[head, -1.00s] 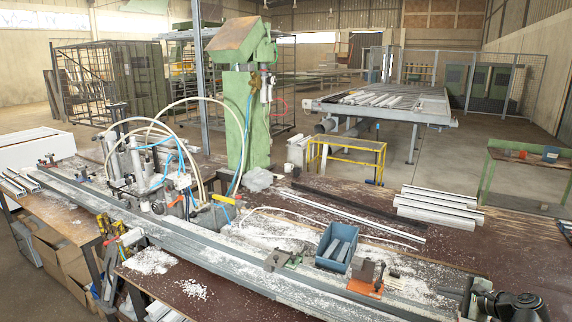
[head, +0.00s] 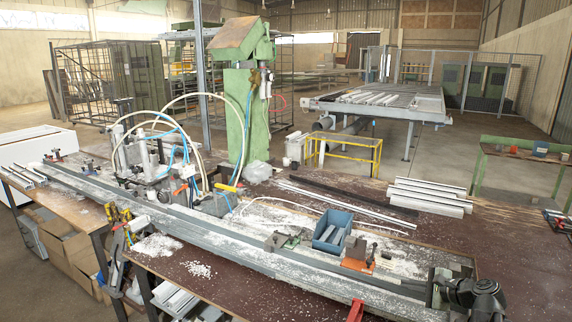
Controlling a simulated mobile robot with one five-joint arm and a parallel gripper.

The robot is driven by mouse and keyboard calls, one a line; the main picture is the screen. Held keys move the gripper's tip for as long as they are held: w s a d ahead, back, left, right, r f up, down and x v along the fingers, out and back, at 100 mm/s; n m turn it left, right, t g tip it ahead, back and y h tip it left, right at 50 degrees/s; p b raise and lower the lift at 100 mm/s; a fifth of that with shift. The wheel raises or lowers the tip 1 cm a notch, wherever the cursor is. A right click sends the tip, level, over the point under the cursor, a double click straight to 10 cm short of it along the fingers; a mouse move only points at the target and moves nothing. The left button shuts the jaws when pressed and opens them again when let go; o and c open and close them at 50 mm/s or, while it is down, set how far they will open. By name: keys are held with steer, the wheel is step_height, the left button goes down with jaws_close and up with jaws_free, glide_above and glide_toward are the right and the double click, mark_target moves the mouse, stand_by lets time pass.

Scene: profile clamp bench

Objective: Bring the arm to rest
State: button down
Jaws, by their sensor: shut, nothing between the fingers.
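The dark end of my arm reaches in at the bottom right of the head view, over the right end of the clamp bench (head: 310,262). Its round black joint shows, with my gripper (head: 437,293) at its left tip. The gripper is small and dark here; it is shut with nothing held. I cannot tell whether it touches the bench. Most of the arm is out of view.
A blue bin (head: 332,232) and an orange-based clamp (head: 358,255) stand on the bench left of my gripper. White profiles (head: 428,197) lie behind. A red part (head: 355,311) shows at the bottom edge. Hoses arch over the clamping unit on the left. Open floor lies at the back right.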

steer(key=a+f+n+g+b, duration=0.1)
steer(key=a+f, duration=0.1)
steer(key=a, duration=0.3)
steer(key=a+f+n+g+b, duration=0.1)
steer(key=a+f, duration=0.2)
steer(key=a, duration=0.3)
steer(key=w+a+f+n+g+y+b, duration=0.1)
steer(key=a+f+n, duration=0.1)
steer(key=a, duration=0.3)
steer(key=shift+a+f+b, duration=0.35)
steer(key=shift+b, duration=0.05)
steer(key=s+a+f+n+g+h+b, duration=0.4)
steer(key=s+a+f+n+g, duration=0.2)
steer(key=s+a+f+n, duration=0.45)
steer(key=s+d+f+n+g+h, duration=0.1)
steer(key=s+d+f+n+h, duration=0.1)
steer(key=d, duration=0.4)
steer(key=shift+n+h, duration=0.7)
steer(key=shift+n, duration=0.05)
